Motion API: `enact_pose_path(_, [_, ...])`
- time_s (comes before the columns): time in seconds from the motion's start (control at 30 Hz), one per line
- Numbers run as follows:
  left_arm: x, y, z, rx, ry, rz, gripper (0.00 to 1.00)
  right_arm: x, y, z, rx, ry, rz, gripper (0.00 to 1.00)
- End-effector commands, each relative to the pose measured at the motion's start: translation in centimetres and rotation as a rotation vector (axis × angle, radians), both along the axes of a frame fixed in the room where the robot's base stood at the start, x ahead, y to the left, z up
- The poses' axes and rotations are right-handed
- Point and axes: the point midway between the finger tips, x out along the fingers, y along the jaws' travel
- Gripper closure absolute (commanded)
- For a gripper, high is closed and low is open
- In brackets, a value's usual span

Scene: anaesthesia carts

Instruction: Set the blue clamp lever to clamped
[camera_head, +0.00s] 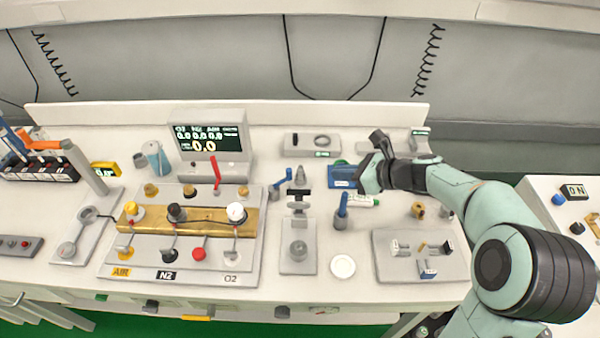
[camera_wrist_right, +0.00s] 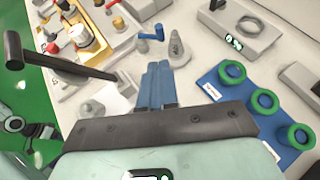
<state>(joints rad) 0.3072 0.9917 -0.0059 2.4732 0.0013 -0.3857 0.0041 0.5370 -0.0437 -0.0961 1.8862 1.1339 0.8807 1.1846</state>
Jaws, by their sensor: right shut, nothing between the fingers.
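Two blue levers show in the head view, and I cannot tell for sure which is the clamp lever. One blue lever (camera_head: 341,205) stands nearly upright on a small grey base, left of and below my right gripper (camera_head: 360,182). The other blue lever (camera_head: 281,178) is tilted, beside a grey cone (camera_head: 299,176); it also shows in the right wrist view (camera_wrist_right: 152,37), beyond the fingertips. My right gripper is shut and empty above the bench. Its blue fingers (camera_wrist_right: 158,72) lie together and hide the bench directly behind them.
A blue tray with green rings (camera_wrist_right: 220,88) lies close to my right gripper. A black T-handle (camera_wrist_right: 60,62) rises from a grey stand left of the upright lever. The gas panel (camera_head: 150,255) is further left. A white disc (camera_head: 343,266) lies in front.

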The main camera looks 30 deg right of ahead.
Motion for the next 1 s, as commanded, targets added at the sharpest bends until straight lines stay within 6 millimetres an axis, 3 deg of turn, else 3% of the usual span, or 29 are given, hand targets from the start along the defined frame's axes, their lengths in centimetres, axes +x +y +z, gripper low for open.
enact_pose_path(0.3, [-0.1,0.0,-0.3,0.0,0.001,0.0,0.57,5.5,3.0,-3.7,0.003,0.002,0.004,1.0])
enact_pose_path(0.6, [-0.1,0.0,-0.4,0.0,0.002,-0.001,0.57,9.7,5.1,-6.3,0.001,0.0,0.002,1.0])
enact_pose_path(1.0, [-0.1,0.0,-0.4,0.0,0.001,0.001,0.57,11.0,5.8,-7.1,0.0,0.0,0.0,1.0])
